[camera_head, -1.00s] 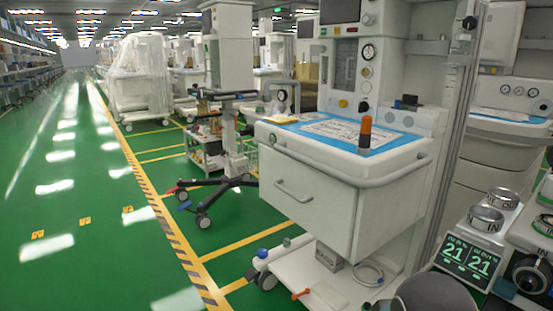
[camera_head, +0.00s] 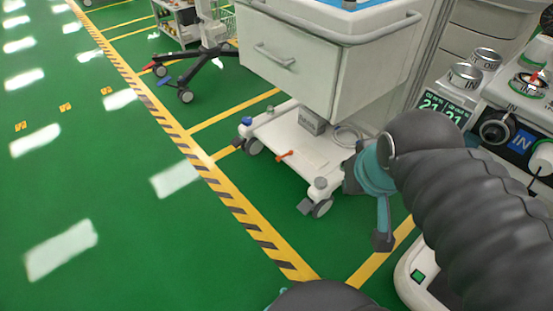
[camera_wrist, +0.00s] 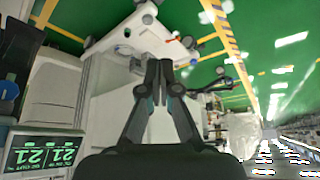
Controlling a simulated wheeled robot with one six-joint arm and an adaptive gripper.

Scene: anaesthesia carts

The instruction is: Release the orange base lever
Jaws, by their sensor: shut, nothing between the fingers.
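The orange lever (camera_head: 285,155) is a small bar on the white wheeled base (camera_head: 300,145) of the anaesthesia cart, below its drawer, in the head view. In the wrist view, a small orange spot (camera_wrist: 168,41) at the base's edge looks like the same lever, though it is too small to be sure. My gripper (camera_wrist: 159,64) shows in the wrist view with its two dark fingers together and nothing held. Its tips appear just below the base in the picture, apart from the lever. In the head view my arm reaches in from the right; I cannot make out the fingertips there.
The cart's drawer (camera_head: 290,60) overhangs the base. Casters (camera_head: 322,207) stand at the base's corners. A black-legged stand (camera_head: 190,70) is behind at left. A monitor and knob unit (camera_head: 495,130) is at right. Green floor is clear at left and in front.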

